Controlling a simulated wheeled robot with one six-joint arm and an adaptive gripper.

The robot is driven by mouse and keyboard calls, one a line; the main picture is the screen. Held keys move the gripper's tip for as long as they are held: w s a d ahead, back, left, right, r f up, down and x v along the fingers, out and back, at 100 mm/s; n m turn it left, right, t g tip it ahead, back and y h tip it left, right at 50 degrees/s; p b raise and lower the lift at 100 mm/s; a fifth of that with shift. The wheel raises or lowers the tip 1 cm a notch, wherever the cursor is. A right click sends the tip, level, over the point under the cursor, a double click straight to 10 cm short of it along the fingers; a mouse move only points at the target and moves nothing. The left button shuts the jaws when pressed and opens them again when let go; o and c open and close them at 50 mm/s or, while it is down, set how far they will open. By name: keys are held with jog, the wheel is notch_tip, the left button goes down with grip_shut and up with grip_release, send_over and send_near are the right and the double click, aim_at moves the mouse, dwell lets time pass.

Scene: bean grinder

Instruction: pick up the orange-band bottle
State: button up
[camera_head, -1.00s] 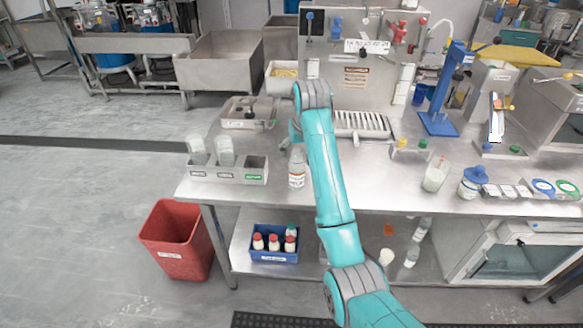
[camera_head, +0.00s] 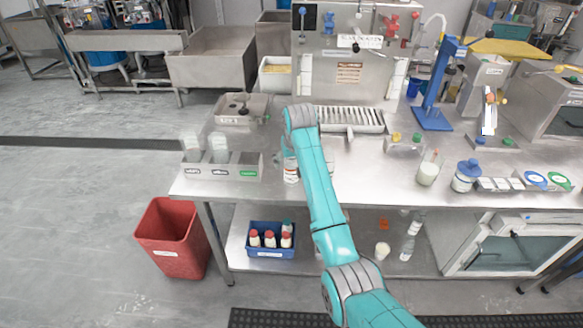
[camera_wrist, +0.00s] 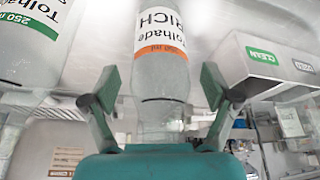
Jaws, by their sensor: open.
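The orange-band bottle (camera_wrist: 160,45) is in the upper middle of the wrist view, a clear bottle with a white label and an orange stripe. In the head view a bottle (camera_head: 291,170), likely the same one, shows on the bench beside my arm and is partly covered. My gripper (camera_wrist: 160,88) is open, with one finger on each side of the orange-band bottle. Gaps show between the fingers and the bottle. In the head view my gripper is mostly hidden behind my arm.
A green-stripe bottle (camera_wrist: 28,45) stands close by at the left of the wrist view. A compartment tray (camera_wrist: 265,65) with a green CLEAN label is at the right. It also shows in the head view (camera_head: 222,174). A grey basin (camera_head: 240,118) lies behind on the bench.

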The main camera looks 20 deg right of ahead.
jog(key=c, duration=1)
jog(key=shift+r, duration=0.1)
